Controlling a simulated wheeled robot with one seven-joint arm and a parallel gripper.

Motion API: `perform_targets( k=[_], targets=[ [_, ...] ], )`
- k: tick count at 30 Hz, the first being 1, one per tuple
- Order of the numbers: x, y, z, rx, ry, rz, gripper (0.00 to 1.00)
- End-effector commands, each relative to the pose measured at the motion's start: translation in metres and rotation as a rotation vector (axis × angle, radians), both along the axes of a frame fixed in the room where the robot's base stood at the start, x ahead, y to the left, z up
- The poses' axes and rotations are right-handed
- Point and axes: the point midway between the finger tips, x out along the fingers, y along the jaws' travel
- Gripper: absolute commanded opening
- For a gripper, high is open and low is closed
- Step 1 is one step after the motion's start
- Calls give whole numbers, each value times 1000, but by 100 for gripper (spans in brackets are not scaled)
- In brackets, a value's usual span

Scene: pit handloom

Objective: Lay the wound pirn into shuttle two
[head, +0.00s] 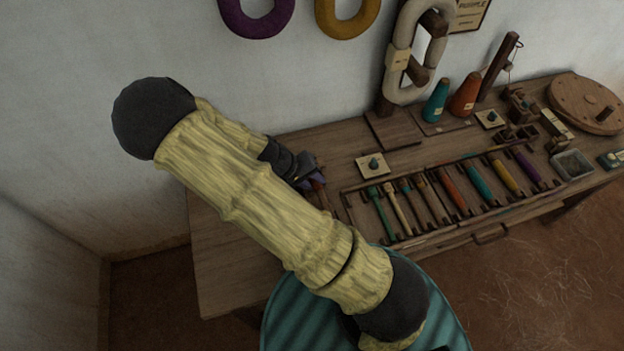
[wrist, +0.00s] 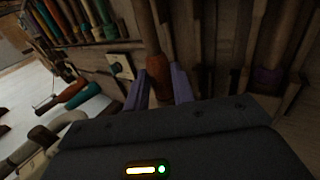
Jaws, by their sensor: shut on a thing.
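My gripper (head: 306,172) is over the left part of the wooden bench, partly hidden behind my arm in the head view. In the wrist view my gripper (wrist: 158,92) has its purple-grey fingers shut on a slim brown-orange piece, which looks like the wound pirn (wrist: 159,68). Its upper part runs out of the top of the picture. Long dark wooden pieces with slots (wrist: 243,45) lie to its right, perhaps the shuttles, with a small purple patch (wrist: 268,76) among them. I cannot tell which is shuttle two, nor whether the pirn touches one.
A rack (head: 405,238) with several coloured pirns lies right of the gripper. A small pale plate with a teal knob (head: 373,164) is close by. Teal (head: 436,101) and orange (head: 465,97) cones stand behind. The bench's left front corner (head: 222,280) is bare.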

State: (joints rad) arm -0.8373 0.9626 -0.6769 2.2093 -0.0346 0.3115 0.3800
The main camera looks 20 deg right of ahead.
Motion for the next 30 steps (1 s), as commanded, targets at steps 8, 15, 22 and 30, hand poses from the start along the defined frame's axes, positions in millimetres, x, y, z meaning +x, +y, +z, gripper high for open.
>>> perform_targets(
  k=[8,15,22,30],
  targets=[
    [0,0,-25,0,1,-1,2],
    [0,0,-42,0,1,-1,2],
    [0,0,-47,0,0,0,2],
    [0,-1,-47,0,0,-2,2]
  ],
)
